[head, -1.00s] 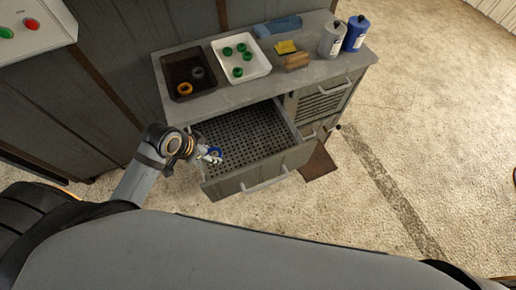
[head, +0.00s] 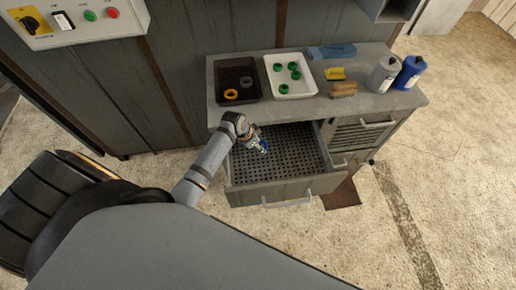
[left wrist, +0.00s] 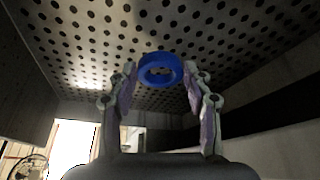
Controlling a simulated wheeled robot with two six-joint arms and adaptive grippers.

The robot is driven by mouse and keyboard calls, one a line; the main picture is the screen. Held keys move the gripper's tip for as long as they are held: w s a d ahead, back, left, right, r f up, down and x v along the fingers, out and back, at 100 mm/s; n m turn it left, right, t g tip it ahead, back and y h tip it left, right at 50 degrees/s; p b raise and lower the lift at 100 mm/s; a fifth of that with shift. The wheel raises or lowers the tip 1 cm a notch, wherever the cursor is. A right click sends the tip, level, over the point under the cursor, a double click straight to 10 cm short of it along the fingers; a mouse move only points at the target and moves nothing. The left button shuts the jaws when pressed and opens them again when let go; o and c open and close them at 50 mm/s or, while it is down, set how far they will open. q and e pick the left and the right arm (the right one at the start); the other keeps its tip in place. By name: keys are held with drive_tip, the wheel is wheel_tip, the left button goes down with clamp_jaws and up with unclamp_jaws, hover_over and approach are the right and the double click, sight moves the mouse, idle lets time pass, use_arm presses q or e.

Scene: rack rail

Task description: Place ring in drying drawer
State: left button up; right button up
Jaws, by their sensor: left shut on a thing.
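The blue ring (head: 264,146) is held by my left gripper (head: 258,143) over the left part of the open drawer. In the left wrist view the ring (left wrist: 160,69) sits between the two fingertips of my left gripper (left wrist: 161,84), which is shut on it. Perforated metal of the drawer (left wrist: 75,35) fills the background there. The drawer (head: 300,155) is pulled out, its perforated bottom bare where I can see it. How high the ring is above the bottom is hard to tell. My right gripper is not in view.
On the counter (head: 310,108) stand a dark tray (head: 222,92) with an orange and a grey ring, a white tray (head: 303,90) with several green rings, a brush (head: 343,90), a yellow sponge (head: 334,73) and two bottles (head: 410,72). A control box (head: 75,20) hangs upper left.

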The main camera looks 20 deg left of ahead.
use_arm(q)
wheel_tip(320, 180, down, 3)
drive_tip(key=shift+w+f, duration=0.15)
drive_tip(key=shift+f, duration=0.1)
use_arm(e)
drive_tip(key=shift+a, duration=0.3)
use_arm(q)
drive_tip(key=shift+f, duration=0.1)
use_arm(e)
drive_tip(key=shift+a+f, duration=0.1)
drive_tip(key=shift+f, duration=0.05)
use_arm(q)
drive_tip(key=o, duration=1.1)
drive_tip(key=shift+o, duration=0.2)
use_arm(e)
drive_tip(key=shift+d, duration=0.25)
